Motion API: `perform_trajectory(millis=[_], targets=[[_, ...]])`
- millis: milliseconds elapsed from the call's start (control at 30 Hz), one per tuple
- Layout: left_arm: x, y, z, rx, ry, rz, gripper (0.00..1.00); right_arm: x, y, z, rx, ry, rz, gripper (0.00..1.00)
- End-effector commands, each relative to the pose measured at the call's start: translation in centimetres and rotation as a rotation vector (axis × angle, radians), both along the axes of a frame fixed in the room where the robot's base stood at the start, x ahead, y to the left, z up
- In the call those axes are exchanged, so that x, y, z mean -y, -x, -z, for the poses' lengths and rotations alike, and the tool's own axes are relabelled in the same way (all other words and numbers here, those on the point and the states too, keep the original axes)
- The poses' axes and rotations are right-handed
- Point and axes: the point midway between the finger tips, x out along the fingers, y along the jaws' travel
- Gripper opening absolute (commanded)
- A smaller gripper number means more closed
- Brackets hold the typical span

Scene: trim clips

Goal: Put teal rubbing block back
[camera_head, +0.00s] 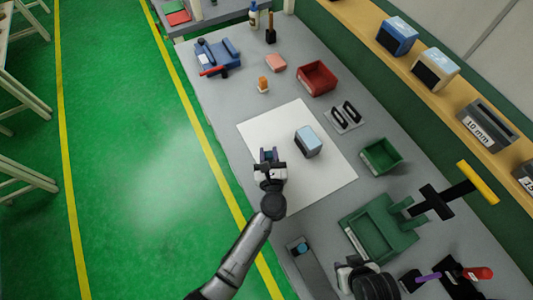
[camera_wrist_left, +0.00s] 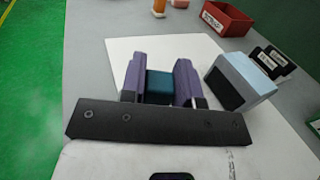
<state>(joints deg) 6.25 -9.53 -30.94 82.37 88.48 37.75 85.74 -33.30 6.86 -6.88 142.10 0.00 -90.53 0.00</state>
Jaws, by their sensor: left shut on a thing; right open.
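The teal rubbing block (camera_wrist_left: 159,86) sits between the two purple fingers of my left gripper (camera_wrist_left: 160,88), which is shut on it. In the head view my left gripper (camera_head: 268,155) is over the left part of the white sheet (camera_head: 322,187). The block is mostly hidden there, and I cannot tell whether it touches the sheet. My right gripper (camera_head: 428,278) is partly visible at the bottom right, low in the head view, open and away from the block.
A light-blue box with a dark face (camera_head: 308,141) stands on the sheet, right of my left gripper. A holder with black pieces (camera_head: 344,116), a red bin (camera_head: 317,78) and a green bin (camera_head: 381,155) lie beyond. A green fixture (camera_head: 378,228) and grey tray (camera_head: 313,270) are nearer.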

Motion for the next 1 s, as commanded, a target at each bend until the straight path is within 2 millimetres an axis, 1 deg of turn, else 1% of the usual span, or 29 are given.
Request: perform_trajectory(millis=[33, 133, 467, 667, 700, 933, 1000], targets=[[0.0, 0.0, 1.2, 0.000, -0.002, 0.000, 0.06, 0.0, 0.0, 1.1, 0.000, 0.002, -0.002, 0.43], [0.0, 0.0, 2.0, 0.000, -0.002, 0.000, 0.06, 0.1, 0.0, 1.7, 0.000, 0.004, -0.003, 0.43], [0.0, 0.0, 2.1, 0.000, 0.000, -0.001, 0.06, 0.1, 0.0, 1.7, 0.000, 0.004, -0.003, 0.43], [0.0, 0.0, 2.6, 0.000, 0.000, -0.002, 0.06, 0.1, 0.0, 2.3, 0.000, 0.003, -0.002, 0.43], [0.0, 0.0, 2.4, 0.000, 0.000, -0.001, 0.33, 0.1, 0.0, 2.1, 0.000, 0.002, -0.001, 0.43], [-0.1, 0.0, 2.4, 0.000, -0.001, -0.001, 0.55, -0.1, 0.0, 2.1, 0.001, -0.003, 0.001, 0.43], [-0.1, 0.0, 2.4, 0.000, -0.001, -0.001, 0.55, -0.1, 0.0, 2.1, 0.000, -0.004, 0.003, 0.43]])
